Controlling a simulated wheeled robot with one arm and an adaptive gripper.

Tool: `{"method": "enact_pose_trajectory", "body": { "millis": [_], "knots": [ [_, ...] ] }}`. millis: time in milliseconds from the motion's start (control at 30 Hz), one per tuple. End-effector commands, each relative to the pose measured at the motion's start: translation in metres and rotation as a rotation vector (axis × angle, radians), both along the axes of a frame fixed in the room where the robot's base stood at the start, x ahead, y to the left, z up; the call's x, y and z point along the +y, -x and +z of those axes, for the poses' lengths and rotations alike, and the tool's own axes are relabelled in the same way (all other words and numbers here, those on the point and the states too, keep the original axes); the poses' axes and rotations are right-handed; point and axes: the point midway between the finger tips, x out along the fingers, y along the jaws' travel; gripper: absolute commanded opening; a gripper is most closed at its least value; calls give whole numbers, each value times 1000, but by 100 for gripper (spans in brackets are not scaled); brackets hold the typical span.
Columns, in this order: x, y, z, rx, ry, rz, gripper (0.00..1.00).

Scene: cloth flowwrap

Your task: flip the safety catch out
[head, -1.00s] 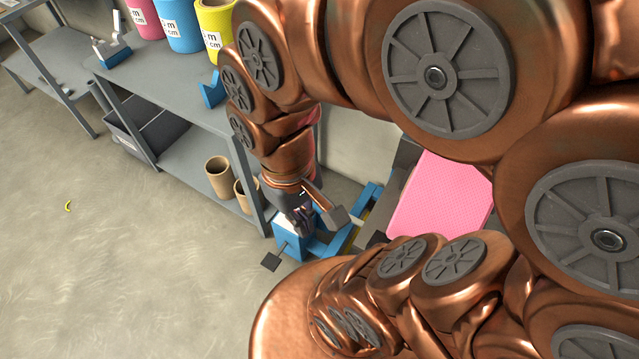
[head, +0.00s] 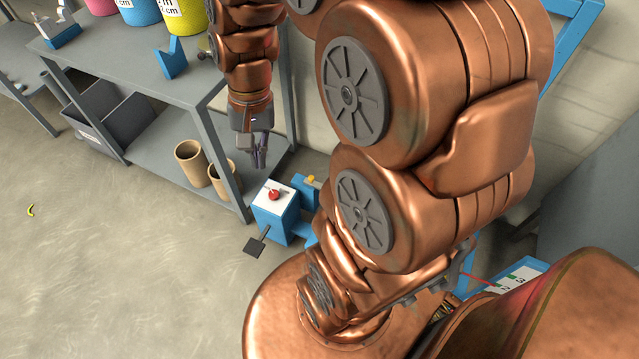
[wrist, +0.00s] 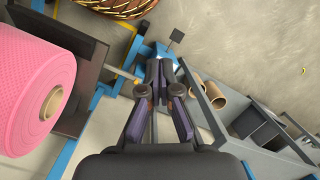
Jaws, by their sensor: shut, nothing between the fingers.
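A blue box (head: 270,225) with a white top stands by the shelf leg in the head view. A round red knob (head: 274,195) sits on the white top, and a small yellow part (head: 311,180) shows just behind it to the right. I cannot tell which part is the safety catch. My gripper (head: 259,162) hangs above and slightly left of the box, apart from it, pointing down with its fingers shut and empty. In the wrist view my gripper (wrist: 160,68) hides most of the box, and only some blue shows past the fingertips.
A grey shelf (head: 150,150) stands left of the box, with cardboard tubes (head: 190,160) on its lower level. A dark pedal-like plate (head: 254,248) sticks out in front of the box. A pink roll (wrist: 35,90) is at the left in the wrist view. Open floor lies left.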

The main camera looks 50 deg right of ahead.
Motion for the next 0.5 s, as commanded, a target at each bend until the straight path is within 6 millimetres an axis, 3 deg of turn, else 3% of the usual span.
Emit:
{"method": "enact_pose_trajectory", "body": {
  "millis": [33, 300, 500],
  "knots": [
    [-13, -12, -31, 5, -9, -80, 0],
    [-89, -64, -123, 9, -51, -513, 0],
    [-159, -85, -201, 25, -84, -843, 0]
  ]
}}
